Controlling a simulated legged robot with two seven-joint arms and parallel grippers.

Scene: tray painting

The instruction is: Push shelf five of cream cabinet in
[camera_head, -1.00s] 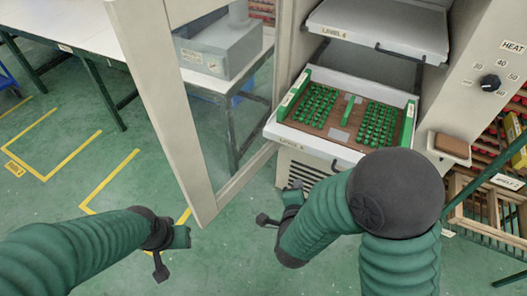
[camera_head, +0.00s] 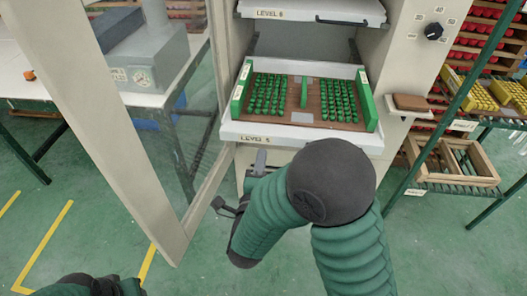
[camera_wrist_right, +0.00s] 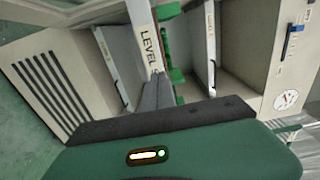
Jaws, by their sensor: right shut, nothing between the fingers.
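Shelf five (camera_head: 345,141), a pale pull-out shelf labelled LEVEL 5, juts out of the cream cabinet (camera_head: 395,75). On it sits a brown tray (camera_head: 302,118) with green side strips and rows of small green pieces. My right gripper (camera_head: 260,160) is shut and empty, just below and in front of the shelf's left front edge. In the right wrist view its fingers (camera_wrist_right: 154,92) point at the front by the LEVEL label (camera_wrist_right: 150,50); I cannot tell whether they touch. My left gripper (camera_head: 122,287) is cut off at the bottom edge.
Shelf six (camera_head: 300,10) is above, with a dark handle. The open glazed door (camera_head: 150,150) stands left of the shelf. A small ledge with a brown block (camera_head: 410,102) is at the right. Racks with a wooden crate (camera_head: 455,160) stand further right.

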